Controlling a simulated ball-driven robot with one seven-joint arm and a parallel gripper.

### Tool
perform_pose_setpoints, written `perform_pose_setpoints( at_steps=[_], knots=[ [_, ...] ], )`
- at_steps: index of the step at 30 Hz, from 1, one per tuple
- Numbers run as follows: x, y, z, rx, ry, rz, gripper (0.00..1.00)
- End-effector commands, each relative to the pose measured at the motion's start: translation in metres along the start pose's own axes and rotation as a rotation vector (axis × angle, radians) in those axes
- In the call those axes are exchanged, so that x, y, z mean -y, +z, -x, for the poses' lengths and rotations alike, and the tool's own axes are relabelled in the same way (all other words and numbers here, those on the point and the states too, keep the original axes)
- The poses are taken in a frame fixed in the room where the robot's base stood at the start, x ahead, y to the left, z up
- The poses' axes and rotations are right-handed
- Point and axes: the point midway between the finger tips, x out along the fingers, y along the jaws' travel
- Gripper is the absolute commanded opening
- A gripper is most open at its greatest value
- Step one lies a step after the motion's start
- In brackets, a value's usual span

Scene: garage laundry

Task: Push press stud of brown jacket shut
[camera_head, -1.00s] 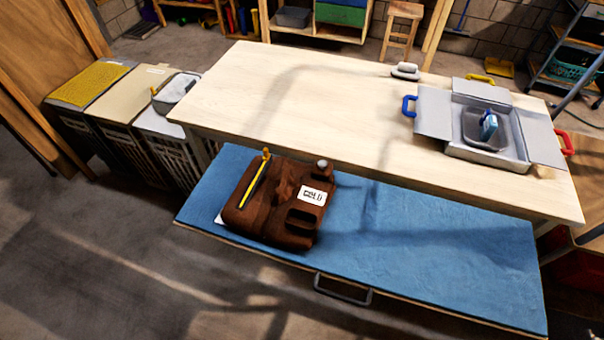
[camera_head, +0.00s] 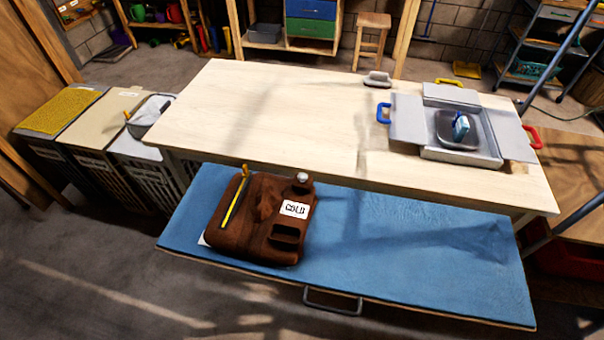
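The brown jacket (camera_head: 258,240) lies folded on the left part of a blue-lined pull-out drawer (camera_head: 400,240) below the tabletop. It carries a white label (camera_head: 295,209) that appears to read "COLD". A yellow strip with an orange end (camera_head: 237,200) lies along its left side. A round silvery knob (camera_head: 302,178) sits at its upper right corner; I cannot tell whether this is the press stud. A dark slot-like opening (camera_head: 287,236) is at its lower right. My gripper is not in view.
A pale wooden table (camera_head: 270,110) stands above the drawer, mostly bare. An open grey box (camera_head: 460,155) with blue, red and yellow handles is at its right, and a small grey brush-like object (camera_head: 377,79) at its back. Hampers (camera_head: 100,140) stand left. The drawer's right side is clear.

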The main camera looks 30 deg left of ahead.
Motion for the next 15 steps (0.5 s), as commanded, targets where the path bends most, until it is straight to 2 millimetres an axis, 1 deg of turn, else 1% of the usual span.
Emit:
perform_pose_setpoints(
  at_steps=[1, 5, 15],
  knots=[
    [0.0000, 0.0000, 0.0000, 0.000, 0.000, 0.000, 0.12],
    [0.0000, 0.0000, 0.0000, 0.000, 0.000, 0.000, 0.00],
    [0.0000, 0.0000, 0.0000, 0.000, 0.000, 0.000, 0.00]
  ],
)
